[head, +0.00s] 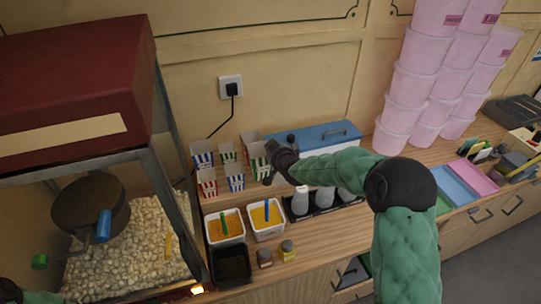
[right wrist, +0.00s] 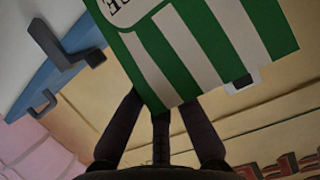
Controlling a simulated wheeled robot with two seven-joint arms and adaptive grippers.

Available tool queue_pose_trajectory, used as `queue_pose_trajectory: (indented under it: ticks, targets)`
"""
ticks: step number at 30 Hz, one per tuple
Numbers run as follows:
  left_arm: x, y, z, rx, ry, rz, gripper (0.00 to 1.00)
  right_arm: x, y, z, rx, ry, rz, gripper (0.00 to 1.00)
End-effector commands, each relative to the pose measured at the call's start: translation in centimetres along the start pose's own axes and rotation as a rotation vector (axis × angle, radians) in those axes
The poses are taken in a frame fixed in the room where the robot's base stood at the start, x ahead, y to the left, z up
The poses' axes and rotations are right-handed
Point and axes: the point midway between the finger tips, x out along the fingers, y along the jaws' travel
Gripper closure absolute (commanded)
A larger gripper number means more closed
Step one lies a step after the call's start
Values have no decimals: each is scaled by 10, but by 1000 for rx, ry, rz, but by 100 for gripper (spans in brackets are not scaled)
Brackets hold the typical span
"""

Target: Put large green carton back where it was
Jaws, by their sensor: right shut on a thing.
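The large green carton, striped green and white (head: 258,158), is at the right end of the group of striped cartons. It fills the top of the right wrist view (right wrist: 205,45), with part of a white label. My right gripper (head: 271,162) is shut on it from the right; its dark fingers also show in the right wrist view (right wrist: 162,108). I cannot tell whether the carton's base touches the counter. A smaller green striped carton (head: 227,152) stands to its left. My left gripper is not in view.
Blue striped cartons (head: 203,158) (head: 235,177) and red striped cartons (head: 250,139) (head: 208,183) stand close by. A blue-lidded box (head: 325,134) is behind my right arm. Tubs (head: 225,238), bottles (head: 301,200) and a popcorn machine (head: 75,90) crowd the area. Pink tubs (head: 411,85) are stacked right.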

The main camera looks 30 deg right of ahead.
Motion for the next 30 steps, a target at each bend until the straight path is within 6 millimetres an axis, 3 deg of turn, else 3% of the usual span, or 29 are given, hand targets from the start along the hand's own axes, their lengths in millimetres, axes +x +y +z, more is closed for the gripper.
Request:
queue_pose_trajectory:
  ticks: [10,22,25,30]
  targets:
    - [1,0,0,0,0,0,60,18,4,31,1,-2,1,100]
    - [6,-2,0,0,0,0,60,20,4,35,1,0,0,100]
    - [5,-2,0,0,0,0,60,19,4,34,1,-1,0,71]
    - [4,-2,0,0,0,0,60,19,4,34,1,-1,0,70]
